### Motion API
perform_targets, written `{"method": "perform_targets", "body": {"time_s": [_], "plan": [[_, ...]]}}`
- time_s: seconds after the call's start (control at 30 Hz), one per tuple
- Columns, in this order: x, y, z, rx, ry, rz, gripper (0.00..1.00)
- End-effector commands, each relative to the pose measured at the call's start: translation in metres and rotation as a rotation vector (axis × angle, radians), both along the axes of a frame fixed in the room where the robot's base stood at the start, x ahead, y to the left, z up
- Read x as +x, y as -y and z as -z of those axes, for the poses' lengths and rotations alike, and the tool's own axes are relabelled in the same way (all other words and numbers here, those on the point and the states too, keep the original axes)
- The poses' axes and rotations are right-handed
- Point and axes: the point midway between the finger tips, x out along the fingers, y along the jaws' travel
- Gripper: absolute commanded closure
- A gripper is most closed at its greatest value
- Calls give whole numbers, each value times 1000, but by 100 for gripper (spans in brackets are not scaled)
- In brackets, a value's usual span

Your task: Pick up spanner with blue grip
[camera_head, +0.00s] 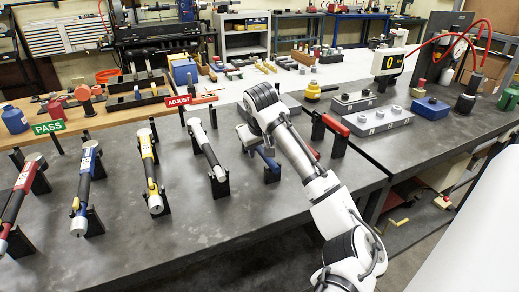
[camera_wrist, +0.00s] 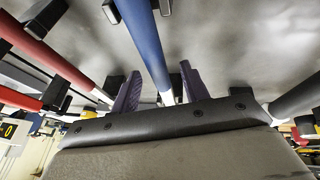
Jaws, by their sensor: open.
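The spanner with blue grip (camera_head: 268,160) rests on black stands on the grey bench, partly hidden behind my arm in the head view. In the wrist view its blue grip (camera_wrist: 145,35) runs from the top edge down between the fingers of my gripper (camera_wrist: 160,88). The gripper is open, with one finger on each side of the blue bar and a gap visible on both sides. In the head view my gripper (camera_head: 250,138) is just above this spanner. Whether the fingers touch it cannot be told.
Other tools rest on stands to the left: one with a white and black body (camera_head: 207,145), a yellow one (camera_head: 148,155), a blue-marked one (camera_head: 86,180) and a red one (camera_head: 18,195). A red-handled tool (camera_head: 334,125) stands close on the right. Grey boxes (camera_head: 378,120) lie farther right.

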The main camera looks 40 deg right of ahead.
Motion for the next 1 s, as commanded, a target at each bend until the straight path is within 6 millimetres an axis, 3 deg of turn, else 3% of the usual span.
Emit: {"method": "perform_targets", "body": {"time_s": [0.37, 0.7, 1.0], "plan": [[0, 0, 2, 0, 0, 0, 55], [0, 0, 2, 0, -1, 0, 100], [0, 0, 1, -1, 1, 0, 100]]}}
